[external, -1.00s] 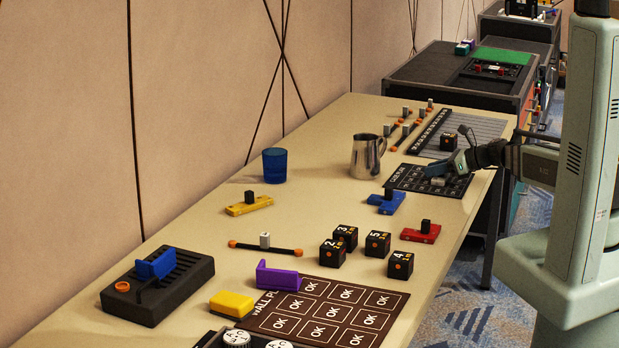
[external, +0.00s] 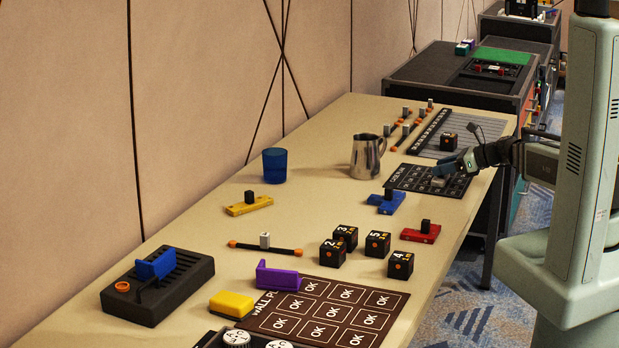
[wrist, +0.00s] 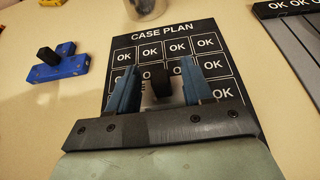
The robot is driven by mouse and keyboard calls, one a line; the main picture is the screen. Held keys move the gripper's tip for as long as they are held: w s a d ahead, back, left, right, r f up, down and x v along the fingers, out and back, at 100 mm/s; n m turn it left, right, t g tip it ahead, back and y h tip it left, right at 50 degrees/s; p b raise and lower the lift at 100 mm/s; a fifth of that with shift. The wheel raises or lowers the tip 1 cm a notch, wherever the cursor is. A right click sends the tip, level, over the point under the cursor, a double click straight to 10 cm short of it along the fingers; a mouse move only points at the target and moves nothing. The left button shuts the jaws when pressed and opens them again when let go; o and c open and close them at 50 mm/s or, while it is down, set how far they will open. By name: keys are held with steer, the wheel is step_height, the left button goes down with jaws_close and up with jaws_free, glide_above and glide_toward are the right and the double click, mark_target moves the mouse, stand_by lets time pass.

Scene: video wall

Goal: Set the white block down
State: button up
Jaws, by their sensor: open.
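The white block (wrist: 178,92), with a black knob on top, sits on the black CASE PLAN board in the wrist view. It also shows as a small pale block (external: 438,183) on that board in the external view. My gripper (wrist: 157,84) is open, with one blue finger on each side of the block. A gap seems to show between the block and the fingers. In the external view my gripper (external: 444,171) is low over the board, and its fingers partly cover the block. The board (wrist: 205,38) has a grid of OK cells; the lower cells are hidden by my gripper.
A metal pitcher (external: 366,157) and a blue block (external: 386,204) with a black knob stand left of the board. A grey slatted panel (external: 478,130) with a black cube (external: 448,141) lies beyond it. Several numbered black cubes and a red block (external: 421,233) stand nearer.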

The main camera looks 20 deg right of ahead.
steer(key=v, duration=0.9)
steer(key=shift+s+d, duration=0.1)
steer(key=shift+s, duration=0.05)
